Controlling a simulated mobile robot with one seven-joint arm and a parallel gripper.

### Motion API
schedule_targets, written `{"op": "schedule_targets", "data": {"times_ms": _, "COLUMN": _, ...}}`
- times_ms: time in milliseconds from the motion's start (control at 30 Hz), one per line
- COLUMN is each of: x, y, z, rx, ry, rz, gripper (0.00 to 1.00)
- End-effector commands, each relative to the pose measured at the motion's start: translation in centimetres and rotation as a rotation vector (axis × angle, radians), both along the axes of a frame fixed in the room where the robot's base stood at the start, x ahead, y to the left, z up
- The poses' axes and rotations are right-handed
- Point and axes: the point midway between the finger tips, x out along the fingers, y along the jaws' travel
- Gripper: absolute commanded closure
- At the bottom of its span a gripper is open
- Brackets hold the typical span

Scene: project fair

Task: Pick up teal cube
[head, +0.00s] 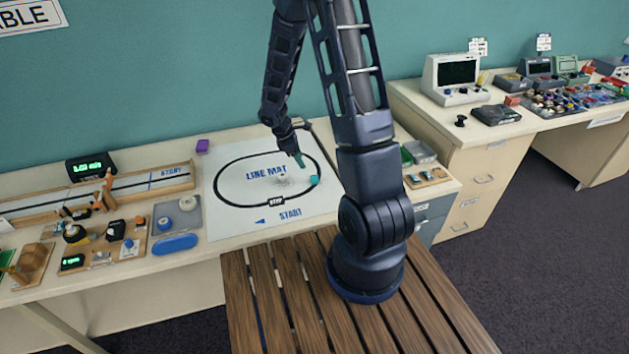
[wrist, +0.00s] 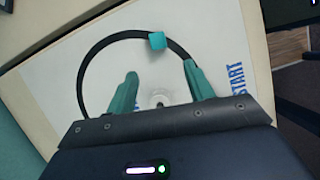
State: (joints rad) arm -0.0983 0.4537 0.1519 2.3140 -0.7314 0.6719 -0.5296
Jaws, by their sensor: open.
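The teal cube (head: 314,181) sits on the line mat (head: 229,218), at the right part of the black loop. In the wrist view the teal cube (wrist: 157,41) lies on the black line, beyond the fingertips and roughly between them in the picture. My gripper (head: 299,160) hangs above the mat, up and left of the cube in the head view. In the wrist view my gripper (wrist: 160,73) has its two teal fingers spread apart with nothing between them. The gripper and the cube are apart.
A small grey-white object (wrist: 161,99) lies on the mat inside the loop. A purple block (head: 203,146) sits at the mat's back left. Green and grey boxes (head: 419,151) stand right of my arm.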

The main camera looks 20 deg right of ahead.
Motion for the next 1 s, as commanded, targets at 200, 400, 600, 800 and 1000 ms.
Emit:
{"op": "schedule_targets", "data": {"times_ms": 200, "x": -0.1, "y": -0.7, "z": -2.0, "rx": -0.001, "ry": 0.008, "rz": 0.01, "gripper": 0.47}}
{"op": "schedule_targets", "data": {"times_ms": 400, "x": -0.2, "y": -1.7, "z": -4.5, "rx": 0.0, "ry": 0.007, "rz": 0.008, "gripper": 0.47}}
{"op": "schedule_targets", "data": {"times_ms": 600, "x": -0.3, "y": -2.2, "z": -5.5, "rx": 0.001, "ry": 0.005, "rz": 0.009, "gripper": 0.47}}
{"op": "schedule_targets", "data": {"times_ms": 800, "x": -0.4, "y": -3.6, "z": -7.0, "rx": -0.001, "ry": 0.007, "rz": 0.007, "gripper": 0.47}}
{"op": "schedule_targets", "data": {"times_ms": 1000, "x": -0.5, "y": -4.8, "z": -9.1, "rx": 0.0, "ry": 0.006, "rz": 0.008, "gripper": 0.47}}
